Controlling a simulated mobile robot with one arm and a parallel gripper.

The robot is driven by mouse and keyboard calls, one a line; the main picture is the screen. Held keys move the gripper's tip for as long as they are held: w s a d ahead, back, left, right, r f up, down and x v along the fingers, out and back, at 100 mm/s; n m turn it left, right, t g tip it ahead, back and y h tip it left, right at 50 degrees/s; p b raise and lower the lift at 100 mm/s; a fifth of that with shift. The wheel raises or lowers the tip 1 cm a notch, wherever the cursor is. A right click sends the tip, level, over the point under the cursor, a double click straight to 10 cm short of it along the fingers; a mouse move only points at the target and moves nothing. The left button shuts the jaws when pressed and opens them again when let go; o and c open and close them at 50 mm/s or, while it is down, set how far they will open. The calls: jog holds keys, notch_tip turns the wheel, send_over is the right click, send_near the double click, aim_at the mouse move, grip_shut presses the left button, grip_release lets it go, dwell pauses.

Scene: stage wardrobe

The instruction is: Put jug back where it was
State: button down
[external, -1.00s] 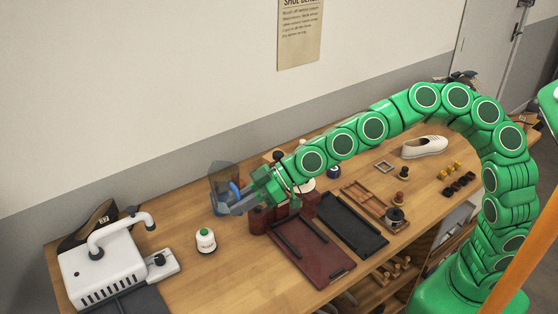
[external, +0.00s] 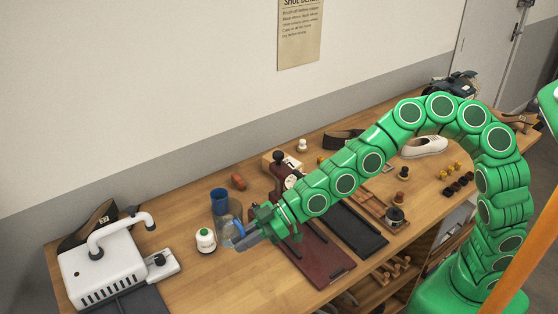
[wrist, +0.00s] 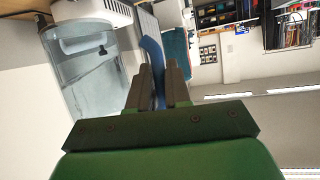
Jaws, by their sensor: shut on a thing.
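The jug looks near upright. I cannot tell whether its base touches the bench top. A blue cup (external: 219,201) stands just behind the jug.
A white machine with a curved pipe (external: 105,268) stands at the left. A dark red tray (external: 322,262) and a black tray (external: 354,230) lie to the right under my arm. The wooden bench top (external: 178,210) is clear behind the bottle.

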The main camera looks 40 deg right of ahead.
notch_tip(320, 180, down, 18)
jog(key=shift+f, duration=0.2)
dwell(0.9)
jog(key=shift+f, duration=0.1)
jog(key=c, duration=1.1)
grip_release()
jog(key=shift+v, duration=6.05)
